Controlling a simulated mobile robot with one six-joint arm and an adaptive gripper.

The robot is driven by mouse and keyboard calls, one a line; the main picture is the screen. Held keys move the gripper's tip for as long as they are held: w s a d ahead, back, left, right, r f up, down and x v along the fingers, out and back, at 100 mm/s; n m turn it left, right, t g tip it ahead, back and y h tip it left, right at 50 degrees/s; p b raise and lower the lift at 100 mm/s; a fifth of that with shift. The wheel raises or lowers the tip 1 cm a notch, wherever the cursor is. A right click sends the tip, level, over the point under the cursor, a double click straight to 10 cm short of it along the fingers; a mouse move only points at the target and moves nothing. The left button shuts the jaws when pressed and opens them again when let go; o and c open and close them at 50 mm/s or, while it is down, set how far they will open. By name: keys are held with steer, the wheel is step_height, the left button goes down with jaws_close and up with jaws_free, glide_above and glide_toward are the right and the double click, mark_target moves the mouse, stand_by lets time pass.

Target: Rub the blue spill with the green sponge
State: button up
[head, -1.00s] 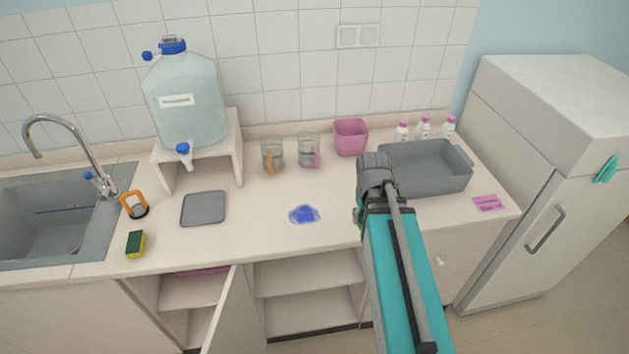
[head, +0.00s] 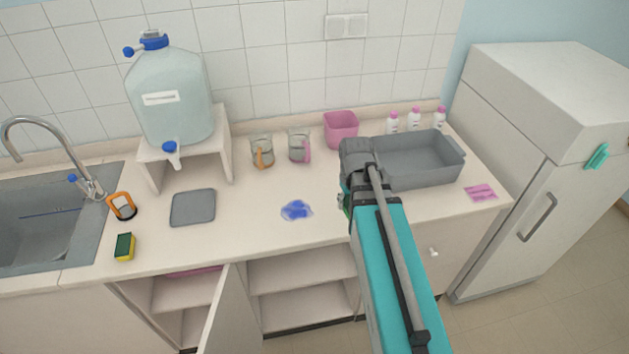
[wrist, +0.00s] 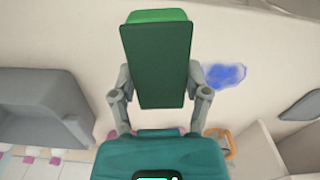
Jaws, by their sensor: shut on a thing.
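The blue spill (head: 297,210) is a small irregular patch on the counter, left of my gripper (head: 352,188). In the wrist view the spill (wrist: 226,76) lies just right of the fingers. My gripper (wrist: 160,94) is shut on the green sponge (wrist: 157,58), which has a dark green face and a brighter green edge. In the head view only a sliver of that sponge (head: 345,202) shows beside my gripper. The sponge is beside the spill, not over it. I cannot tell whether it touches the counter.
A grey tub (head: 425,160) stands right of my gripper, with a pink bin (head: 341,130) and bottles behind. Two jugs stand behind the spill. A grey board (head: 193,207) and a yellow-green sponge (head: 124,247) lie left. The counter around the spill is clear.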

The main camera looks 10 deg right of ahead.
steer(key=b, duration=0.2)
glide_toward(301, 205)
steer(key=d+r, duration=0.1)
steer(key=d, duration=0.3)
steer(key=shift+a+m, duration=0.25)
steer(key=shift+m, duration=0.05)
steer(key=shift+f, duration=0.15)
steer(key=shift+f+b, duration=2.8)
steer(key=shift+b, duration=0.05)
steer(key=shift+f+b, duration=1)
steer(key=shift+a, duration=0.1)
steer(key=shift+a+r, duration=0.1)
steer(key=shift+a, duration=1.65)
